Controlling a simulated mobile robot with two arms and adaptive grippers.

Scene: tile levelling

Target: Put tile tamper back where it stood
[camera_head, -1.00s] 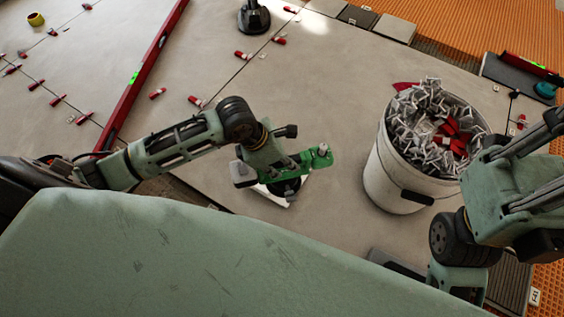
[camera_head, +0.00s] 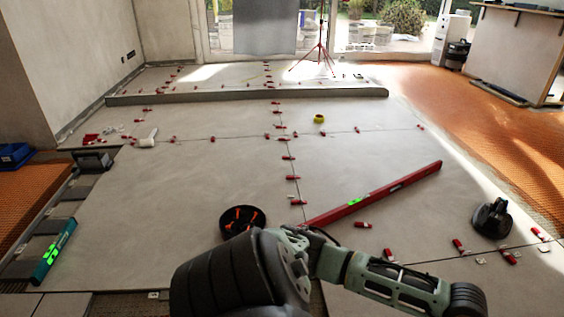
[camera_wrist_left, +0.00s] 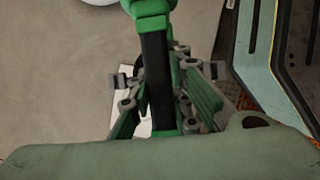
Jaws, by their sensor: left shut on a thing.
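In the left wrist view a green tool with a black grip (camera_wrist_left: 155,65), which I take for the tile tamper, stands between the fingers of my left gripper (camera_wrist_left: 165,88). The gripper is shut on it. The far end of the tool is cut off by the top of that view, and its lower part is hidden by the fingers and wrist. In the head view my left arm reaches to the lower right, and its gripper is outside the picture. My right gripper is in neither current view.
The tiled floor (camera_head: 190,175) is mostly clear. A long red level (camera_head: 385,190) lies across it. A black-and-orange round tool (camera_head: 242,220), a black suction-cup-like tool (camera_head: 492,218) and several red clips stand about. A teal level (camera_head: 53,250) lies at left.

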